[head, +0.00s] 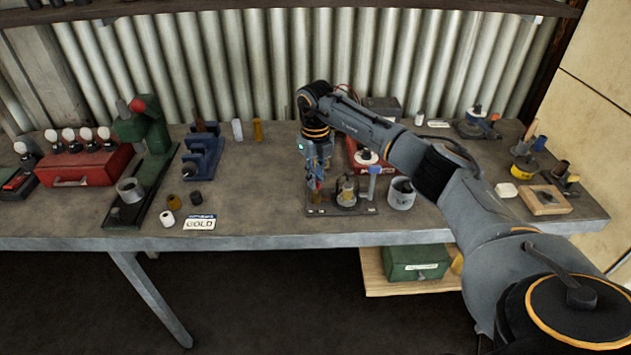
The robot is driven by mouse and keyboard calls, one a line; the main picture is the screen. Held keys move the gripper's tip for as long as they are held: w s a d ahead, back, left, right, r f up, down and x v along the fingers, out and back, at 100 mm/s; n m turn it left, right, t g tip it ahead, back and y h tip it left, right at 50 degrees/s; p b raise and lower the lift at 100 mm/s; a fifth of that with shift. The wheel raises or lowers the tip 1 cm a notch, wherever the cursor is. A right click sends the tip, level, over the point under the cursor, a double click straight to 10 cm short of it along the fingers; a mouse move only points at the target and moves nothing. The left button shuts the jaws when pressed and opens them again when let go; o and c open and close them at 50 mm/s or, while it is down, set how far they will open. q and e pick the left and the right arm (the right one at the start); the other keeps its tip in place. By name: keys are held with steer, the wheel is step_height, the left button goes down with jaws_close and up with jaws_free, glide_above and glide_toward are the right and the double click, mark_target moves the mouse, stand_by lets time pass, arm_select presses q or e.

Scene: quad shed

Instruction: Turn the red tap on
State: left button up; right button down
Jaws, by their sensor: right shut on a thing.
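A small dark base plate (352,211) stands near the front edge of the bench, with tap fittings on it. My right gripper (317,187) reaches down over its left end and is shut on what looks like the red tap (318,184). Only a bit of red shows between the fingers; the rest of the tap is hidden, so I cannot tell how far it is turned. A blue-topped tap (375,170) stands on the right of the plate, with a brass-coloured fitting (347,190) between. My left gripper is not in view.
A grey cup (401,193) stands just right of the plate. A red box (366,153) is behind it. A COLD label (199,223) lies at the left, near a green press (150,140) and a blue rack (203,155). The bench between label and plate is clear.

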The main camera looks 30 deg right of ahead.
mark_target(316, 179)
steer(key=n+b, duration=0.2)
steer(key=n, duration=0.3)
steer(key=shift+n, duration=0.3)
steer(key=n+b, duration=0.1)
steer(key=n, duration=0.4)
steer(key=shift+n, duration=0.3)
steer(key=shift+r, duration=0.1)
steer(key=c, duration=1.4)
jaws_free()
steer(key=shift+r, duration=0.2)
step_height(316, 179, up, 12)
steer(key=shift+f, duration=0.2)
